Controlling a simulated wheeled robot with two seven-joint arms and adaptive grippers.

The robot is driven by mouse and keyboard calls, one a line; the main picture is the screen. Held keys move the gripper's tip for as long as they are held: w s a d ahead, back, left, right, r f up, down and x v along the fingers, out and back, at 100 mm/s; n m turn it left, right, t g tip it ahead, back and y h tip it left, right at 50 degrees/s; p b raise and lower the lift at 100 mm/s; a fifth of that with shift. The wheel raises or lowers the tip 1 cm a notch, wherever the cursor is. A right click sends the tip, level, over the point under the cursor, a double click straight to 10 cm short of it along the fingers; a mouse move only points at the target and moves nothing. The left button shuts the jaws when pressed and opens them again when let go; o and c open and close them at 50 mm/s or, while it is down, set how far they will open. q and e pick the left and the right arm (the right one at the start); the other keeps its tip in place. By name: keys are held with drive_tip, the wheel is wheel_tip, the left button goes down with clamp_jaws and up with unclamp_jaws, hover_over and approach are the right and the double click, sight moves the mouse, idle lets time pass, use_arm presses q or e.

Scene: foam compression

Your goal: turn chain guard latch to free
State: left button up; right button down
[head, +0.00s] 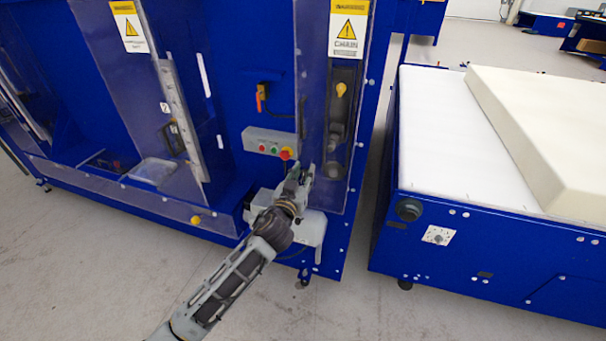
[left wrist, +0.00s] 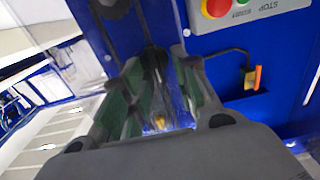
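The chain guard latch (head: 341,89) is a small yellow knob on the clear guard panel (head: 312,118), below the yellow warning label (head: 348,30) marked CHAIN. My left gripper (head: 299,172) is in front of the machine, below and left of the latch and close to the guard's lower part. In the left wrist view the fingers (left wrist: 155,88) stand apart with green inner pads and nothing held between them. A small yellow spot, seemingly the latch (left wrist: 160,121), shows in the gap beyond them. My right gripper is in neither view.
A grey button box (head: 270,143) with a red emergency stop (head: 285,153) is just left of the gripper. An orange-handled switch (head: 262,96) is above it. A blue table (head: 470,245) with white foam (head: 535,130) stands at right, across a narrow gap.

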use_arm(q)
clamp_jaws()
